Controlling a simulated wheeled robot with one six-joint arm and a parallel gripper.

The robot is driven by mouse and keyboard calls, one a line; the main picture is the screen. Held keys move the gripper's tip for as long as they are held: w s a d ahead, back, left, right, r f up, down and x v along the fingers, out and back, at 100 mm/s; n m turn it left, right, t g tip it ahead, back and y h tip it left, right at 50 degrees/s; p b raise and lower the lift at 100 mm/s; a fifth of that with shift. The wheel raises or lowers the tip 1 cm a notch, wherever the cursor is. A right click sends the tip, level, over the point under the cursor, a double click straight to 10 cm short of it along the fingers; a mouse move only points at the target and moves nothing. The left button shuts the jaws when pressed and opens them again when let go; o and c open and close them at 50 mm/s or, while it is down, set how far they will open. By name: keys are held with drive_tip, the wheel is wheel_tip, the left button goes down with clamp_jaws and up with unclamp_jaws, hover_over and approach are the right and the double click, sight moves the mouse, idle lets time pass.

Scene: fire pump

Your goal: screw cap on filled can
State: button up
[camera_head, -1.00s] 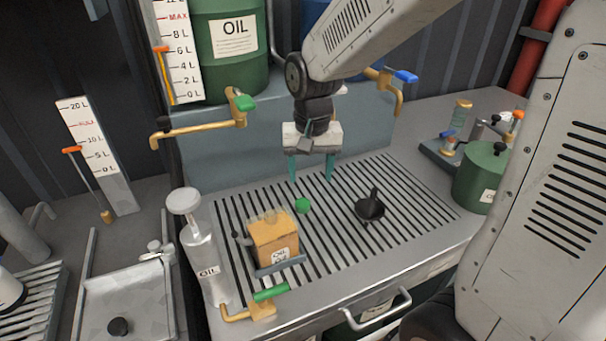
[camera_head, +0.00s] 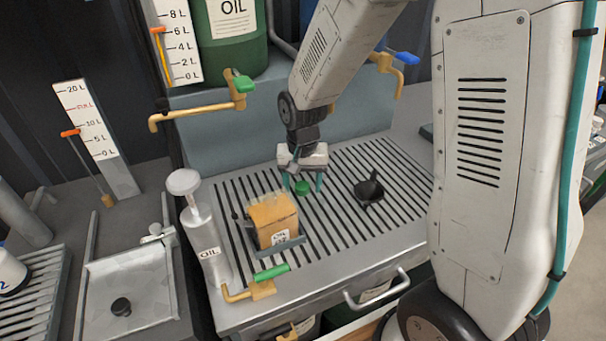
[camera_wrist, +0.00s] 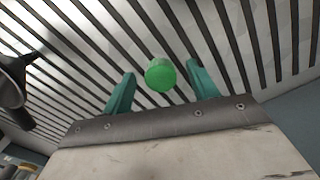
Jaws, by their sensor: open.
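The green cap (camera_head: 303,188) lies on the slotted metal grate, just right of the can. In the wrist view the cap (camera_wrist: 160,75) sits between the two teal fingers, with space on both sides. My gripper (camera_head: 303,184) is open and empty, pointing down around or just above the cap; the exact height is hard to tell. The orange-tan can (camera_head: 270,220) stands on the grate to the left, with an oil label on its front. Its top opening is not clear.
A black funnel (camera_head: 369,189) stands on the grate right of my gripper; it also shows in the wrist view (camera_wrist: 14,85). A grey oil dispenser (camera_head: 203,240) stands left of the can. A green-handled tap (camera_head: 262,285) is in front. A yellow tap (camera_head: 200,110) hangs behind.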

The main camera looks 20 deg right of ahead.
sight(302, 186)
drive_tip(key=c, duration=1)
drive_tip(key=shift+o, duration=0.8)
drive_tip(key=shift+c, duration=0.8)
drive_tip(key=shift+r, duration=2.5)
